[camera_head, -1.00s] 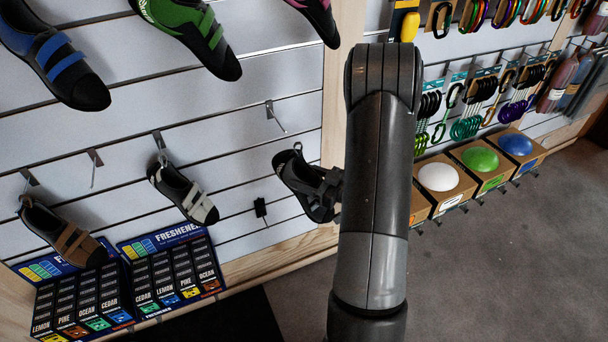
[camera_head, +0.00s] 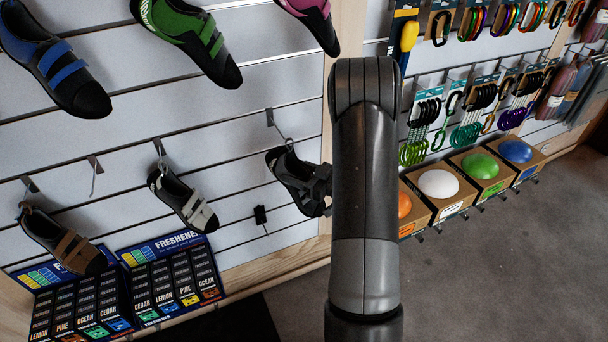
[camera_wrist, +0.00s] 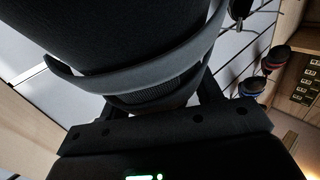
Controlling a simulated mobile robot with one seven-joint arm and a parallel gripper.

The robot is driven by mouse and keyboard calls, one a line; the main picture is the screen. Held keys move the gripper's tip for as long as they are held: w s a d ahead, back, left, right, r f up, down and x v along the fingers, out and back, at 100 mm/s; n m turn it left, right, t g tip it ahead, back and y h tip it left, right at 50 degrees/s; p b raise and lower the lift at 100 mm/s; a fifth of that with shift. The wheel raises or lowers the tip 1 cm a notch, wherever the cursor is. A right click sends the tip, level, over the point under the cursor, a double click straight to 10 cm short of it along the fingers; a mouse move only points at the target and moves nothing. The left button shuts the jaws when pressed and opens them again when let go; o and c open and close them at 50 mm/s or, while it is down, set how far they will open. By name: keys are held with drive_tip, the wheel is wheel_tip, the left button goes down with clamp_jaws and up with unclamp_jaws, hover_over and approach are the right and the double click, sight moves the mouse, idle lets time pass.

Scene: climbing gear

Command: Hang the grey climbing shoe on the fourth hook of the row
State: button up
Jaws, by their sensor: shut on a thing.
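The grey climbing shoe (camera_head: 297,182) hangs toe down at mid-picture in the head view, left of my arm. Its heel loop meets or overlaps the tip of the fourth visible hook (camera_head: 276,124) from the left; I cannot tell whether the loop is around it. In the wrist view my gripper (camera_wrist: 150,108) is shut on the shoe, whose dark body and grey strap (camera_wrist: 150,87) fill the upper middle.
A brown-strapped shoe (camera_head: 62,240) hangs on the first hook and a light-strapped shoe (camera_head: 184,201) on the third. The second hook (camera_head: 94,177) is empty. Freshener boxes (camera_head: 160,285) stand below left.

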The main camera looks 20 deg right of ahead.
sight(289, 160)
drive_tip(key=shift+w+f, duration=0.1)
drive_tip(key=shift+w, duration=3)
drive_tip(key=shift+w+f, duration=0.6)
drive_tip(key=shift+w, duration=0.15)
drive_tip(key=o, duration=1.2)
